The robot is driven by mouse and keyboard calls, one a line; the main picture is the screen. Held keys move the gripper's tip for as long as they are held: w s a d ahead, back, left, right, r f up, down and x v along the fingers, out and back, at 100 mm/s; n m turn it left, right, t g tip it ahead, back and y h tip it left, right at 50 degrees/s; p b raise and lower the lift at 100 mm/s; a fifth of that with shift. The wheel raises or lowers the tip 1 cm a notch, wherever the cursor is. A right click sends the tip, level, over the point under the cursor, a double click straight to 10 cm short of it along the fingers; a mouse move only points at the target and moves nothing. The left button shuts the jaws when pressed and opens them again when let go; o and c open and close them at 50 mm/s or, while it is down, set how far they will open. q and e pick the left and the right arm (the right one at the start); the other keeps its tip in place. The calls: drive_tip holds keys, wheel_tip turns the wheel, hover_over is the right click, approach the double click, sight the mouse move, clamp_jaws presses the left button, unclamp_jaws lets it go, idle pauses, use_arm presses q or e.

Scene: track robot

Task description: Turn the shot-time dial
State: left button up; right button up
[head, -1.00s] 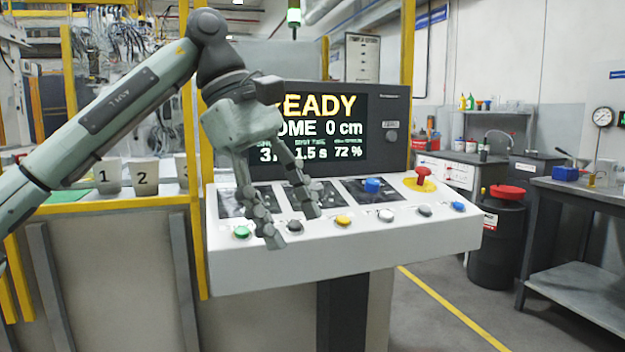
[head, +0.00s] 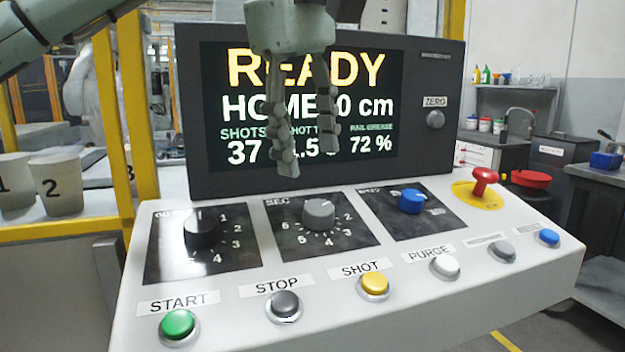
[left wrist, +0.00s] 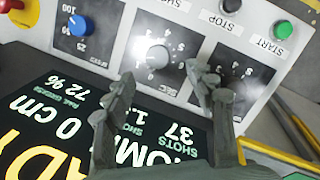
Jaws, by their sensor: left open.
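The shot-time dial (head: 319,212) is a grey knob in the middle black plate marked SEC, with numbers around it. In the left wrist view the dial (left wrist: 158,57) shows just beyond the fingers, near the middle. My left gripper (head: 307,155) hangs fingers down in front of the screen, above the dial and apart from it. Its two fingers (left wrist: 163,82) are spread, with nothing between them. The screen (head: 300,105) reads READY, HOME 0 cm, 37 shots and 72 %; the fingers partly cover the shot time. My right gripper is not in view.
A black dial (head: 201,227) sits left of it and a blue dial (head: 412,201) right. A red emergency knob (head: 484,178) stands at the right. Green (head: 178,325), yellow (head: 374,284) and other buttons line the front edge. Numbered cups (head: 60,187) stand left.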

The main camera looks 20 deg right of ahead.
sight(317, 206)
use_arm(q)
drive_tip(key=shift+w+d, duration=0.1)
drive_tip(key=shift+w, duration=0.25)
drive_tip(key=shift+w+f, duration=0.1)
drive_tip(key=shift+f, duration=0.1)
drive_tip(key=f, duration=0.4)
drive_tip(key=d+f, duration=0.1)
drive_tip(key=f, duration=0.1)
drive_tip(key=shift+w, duration=0.1)
drive_tip(key=shift+f, duration=0.25)
drive_tip(key=shift+w+d+f, duration=0.1)
drive_tip(key=shift+f, duration=0.2)
drive_tip(key=c, duration=1.2)
drive_tip(key=shift+o, duration=0.2)
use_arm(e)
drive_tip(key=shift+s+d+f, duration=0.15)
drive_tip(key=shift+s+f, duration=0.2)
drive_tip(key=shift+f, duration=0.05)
